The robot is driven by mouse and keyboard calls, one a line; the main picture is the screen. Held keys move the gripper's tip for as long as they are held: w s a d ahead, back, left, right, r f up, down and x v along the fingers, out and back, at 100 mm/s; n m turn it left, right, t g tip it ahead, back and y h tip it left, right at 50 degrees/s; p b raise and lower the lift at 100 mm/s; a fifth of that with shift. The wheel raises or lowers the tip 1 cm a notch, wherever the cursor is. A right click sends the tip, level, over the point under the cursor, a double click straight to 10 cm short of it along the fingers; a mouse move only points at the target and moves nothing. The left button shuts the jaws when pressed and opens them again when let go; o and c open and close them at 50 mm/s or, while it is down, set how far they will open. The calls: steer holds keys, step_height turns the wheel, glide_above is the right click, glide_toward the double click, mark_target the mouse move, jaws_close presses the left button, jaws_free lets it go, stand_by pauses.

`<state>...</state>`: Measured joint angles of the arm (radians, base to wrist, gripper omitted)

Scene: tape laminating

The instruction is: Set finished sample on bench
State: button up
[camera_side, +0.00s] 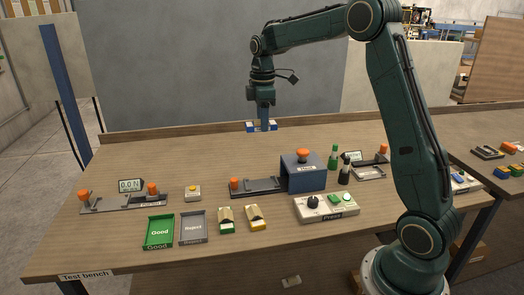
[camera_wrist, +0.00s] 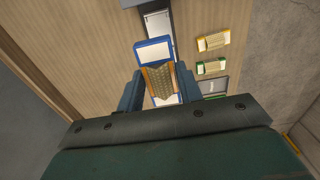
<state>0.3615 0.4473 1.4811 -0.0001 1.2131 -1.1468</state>
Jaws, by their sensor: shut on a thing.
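My gripper (camera_side: 263,120) is above the back middle of the bench (camera_side: 178,158). It is shut on a blue-framed sample (camera_side: 252,127) with white faces. In the wrist view the sample (camera_wrist: 153,53) lies between my fingers (camera_wrist: 160,84), with a tan patterned piece across its middle. The sample looks level and clear of the bench top, though the exact gap is hard to judge.
A green Good tray (camera_side: 158,231) and grey Reject tray (camera_side: 193,227) stand at the front, beside a green block (camera_side: 227,220) and a yellow block (camera_side: 256,218). A blue press (camera_side: 302,172), bottles (camera_side: 333,157) and a control box (camera_side: 327,208) stand right of centre. The back left bench is clear.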

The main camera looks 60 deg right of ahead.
stand_by(0.7)
steer(key=s+a+n, duration=0.2)
steer(key=n, duration=1.6)
glide_above(280, 215)
steer(key=shift+a+f, duration=0.1)
steer(key=shift+f, duration=0.35)
step_height(280, 215, down, 16)
steer(key=shift+f, duration=0.1)
steer(key=shift+f, duration=0.15)
steer(key=shift+f, duration=1.75)
steer(key=shift+f, duration=0.1)
